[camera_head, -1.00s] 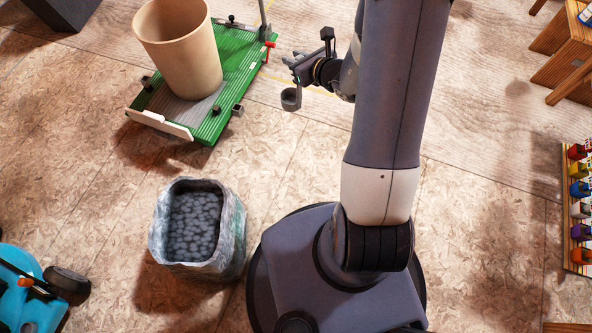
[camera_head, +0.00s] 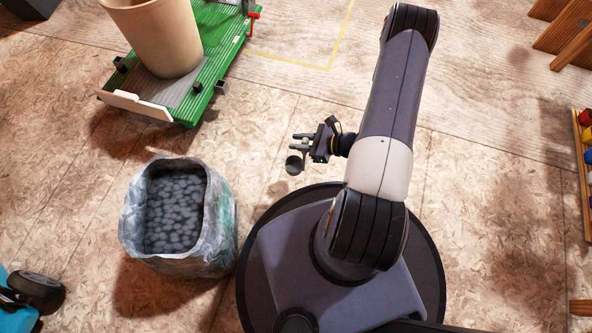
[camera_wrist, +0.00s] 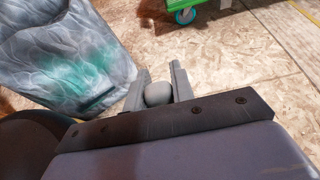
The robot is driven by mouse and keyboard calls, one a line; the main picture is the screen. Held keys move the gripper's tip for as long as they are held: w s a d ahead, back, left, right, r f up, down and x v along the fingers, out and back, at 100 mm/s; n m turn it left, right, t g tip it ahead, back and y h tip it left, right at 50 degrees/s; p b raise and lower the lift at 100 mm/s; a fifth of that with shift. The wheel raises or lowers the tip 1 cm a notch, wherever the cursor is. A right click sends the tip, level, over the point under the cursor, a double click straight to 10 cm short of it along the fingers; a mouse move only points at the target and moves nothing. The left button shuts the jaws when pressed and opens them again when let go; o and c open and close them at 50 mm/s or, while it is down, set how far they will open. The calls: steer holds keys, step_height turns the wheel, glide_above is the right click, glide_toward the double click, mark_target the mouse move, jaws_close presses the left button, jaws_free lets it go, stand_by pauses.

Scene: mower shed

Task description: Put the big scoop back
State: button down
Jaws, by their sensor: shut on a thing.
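My gripper (camera_head: 303,141) is shut on a small dark grey scoop (camera_head: 293,165), whose round cup hangs just below the fingers in the head view. In the wrist view the scoop (camera_wrist: 157,93) shows as a rounded grey shape between the two fingers of my gripper (camera_wrist: 160,85). Its handle is mostly hidden by the fingers. It is the only scoop I can make out, so I cannot compare its size. The scoop is to the right of an open bag and apart from it.
The open bag (camera_head: 226,222) of dark grey lumps stands left of my base; it also shows in the wrist view (camera_wrist: 60,50). A tan bucket (camera_head: 160,40) stands on a green cart (camera_head: 203,100) behind it. A blue machine (camera_head: 15,310) is at lower left. The floor around my gripper is clear.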

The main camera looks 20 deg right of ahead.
step_height(320, 180, down, 8)
steer(key=b, duration=0.3)
steer(key=shift+f, duration=0.35)
steer(key=shift+f+b, duration=0.15)
steer(key=shift+b, duration=0.15)
steer(key=c, duration=1.2)
jaws_free()
